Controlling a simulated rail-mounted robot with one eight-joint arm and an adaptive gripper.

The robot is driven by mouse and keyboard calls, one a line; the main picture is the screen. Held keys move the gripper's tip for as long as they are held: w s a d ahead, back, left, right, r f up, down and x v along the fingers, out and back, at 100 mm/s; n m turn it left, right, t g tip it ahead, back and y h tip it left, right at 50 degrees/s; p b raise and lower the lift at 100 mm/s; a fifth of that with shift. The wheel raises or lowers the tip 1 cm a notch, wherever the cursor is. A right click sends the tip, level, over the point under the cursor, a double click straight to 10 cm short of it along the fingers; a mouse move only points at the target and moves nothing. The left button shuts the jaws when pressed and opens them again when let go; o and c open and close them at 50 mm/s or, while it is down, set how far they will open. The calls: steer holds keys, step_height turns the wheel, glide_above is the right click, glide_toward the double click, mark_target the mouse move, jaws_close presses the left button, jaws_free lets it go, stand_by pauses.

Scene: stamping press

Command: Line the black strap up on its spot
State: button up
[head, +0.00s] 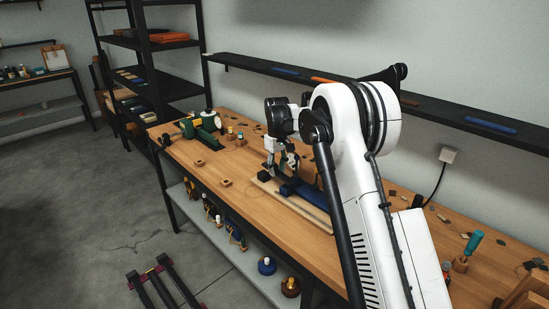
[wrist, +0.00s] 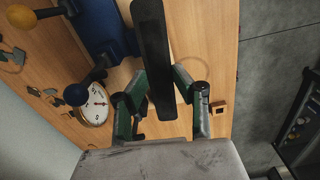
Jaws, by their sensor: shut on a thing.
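The black strap (wrist: 152,45) is a long, flat dark bar in the wrist view. It runs from the top edge down between the two green-and-black fingers of my gripper (wrist: 160,90), which is shut on it. A blue body (wrist: 103,25) also shows left of the strap in the wrist view. I cannot make out the strap in the head view, or its spot.
A green machine (head: 208,121) stands at the bench's far end. Small wooden blocks (head: 226,182) lie on the bench. A wall shelf (head: 270,68) runs behind it.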

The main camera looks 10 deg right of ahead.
steer(key=shift+n, duration=0.7)
steer(key=shift+w+f+p, duration=0.15)
steer(key=shift+w+p, duration=0.45)
steer(key=shift+w, duration=1.7)
steer(key=shift+f+b, duration=0.1)
steer(key=shift+b, duration=0.3)
steer(key=shift+f+b, duration=1.15)
steer(key=shift+f, duration=0.6)
steer(key=shift+b, duration=0.5)
steer(key=shift+f+b, duration=0.95)
steer(key=shift+f, duration=0.3)
steer(key=shift+r, duration=0.1)
